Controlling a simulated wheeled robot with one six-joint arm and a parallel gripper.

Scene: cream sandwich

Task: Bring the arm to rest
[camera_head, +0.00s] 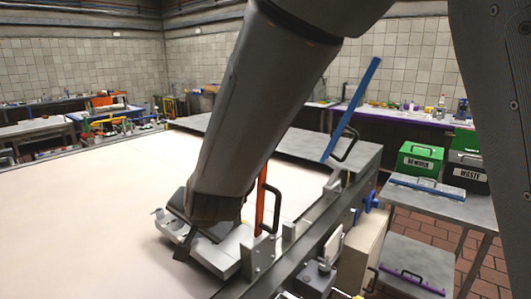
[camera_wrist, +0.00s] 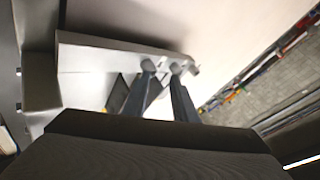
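My arm reaches down from the top right in the head view. My gripper (camera_head: 184,246) is low over a grey metal fixture (camera_head: 222,257) at the near right part of the pale table, and the wrist hides much of it. In the wrist view two dark grey fingers (camera_wrist: 163,72) stand apart, with a narrow gap between them. The fixture shows behind them as a pale plate (camera_wrist: 85,58). A small dark piece shows beside and between the fingers; I cannot tell what it is or whether they touch it. I see nothing clearly held.
The pale table (camera_head: 90,190) is wide and clear on the left. An orange upright handle (camera_head: 261,197) stands just right of my wrist, and a blue bar (camera_head: 351,110) slants up behind it.

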